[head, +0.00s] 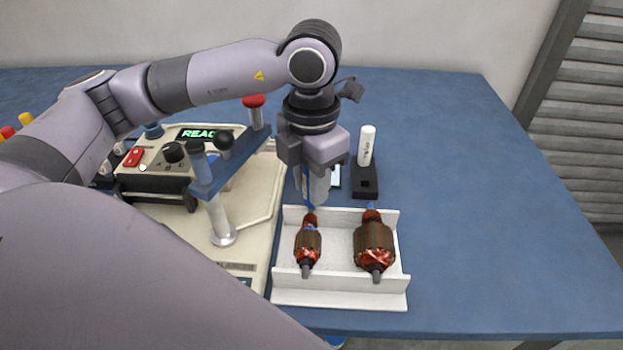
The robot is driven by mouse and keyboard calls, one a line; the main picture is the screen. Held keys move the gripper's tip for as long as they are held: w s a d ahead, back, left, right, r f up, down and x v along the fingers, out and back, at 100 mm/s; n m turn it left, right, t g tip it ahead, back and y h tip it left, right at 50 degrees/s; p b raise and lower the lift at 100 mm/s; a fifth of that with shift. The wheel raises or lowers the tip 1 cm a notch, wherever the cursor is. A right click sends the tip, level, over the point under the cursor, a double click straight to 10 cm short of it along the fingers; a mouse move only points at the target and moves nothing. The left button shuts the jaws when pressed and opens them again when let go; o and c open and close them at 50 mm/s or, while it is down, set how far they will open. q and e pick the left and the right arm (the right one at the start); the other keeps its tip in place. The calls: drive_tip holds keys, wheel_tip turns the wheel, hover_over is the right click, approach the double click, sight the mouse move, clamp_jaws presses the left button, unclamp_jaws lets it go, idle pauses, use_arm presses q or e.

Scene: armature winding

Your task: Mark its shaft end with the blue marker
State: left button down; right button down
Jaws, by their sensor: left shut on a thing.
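My left gripper (316,190) points down over the back left of a white tray (340,297). It is shut on the blue marker (308,192), which is mostly hidden between the fingers. The marker's tip is just above or at the upper end of the left, slimmer armature (308,248); I cannot tell if they touch. That armature has copper windings and a blue band near its upper end. A thicker armature (373,247) lies to the right in the tray, with blue on its upper shaft end. My right gripper is not in view.
A black holder (366,183) with a white marker (366,145) standing in it is behind the tray. A balancing machine with a green display (198,134) and blue uprights with a red knob (254,101) stands left. The blue table (480,220) is clear on the right.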

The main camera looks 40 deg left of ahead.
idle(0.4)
use_arm(q)
drive_tip(key=shift+r+p, duration=2.1)
drive_tip(key=shift+r, duration=0.9)
drive_tip(key=shift+f, duration=0.1)
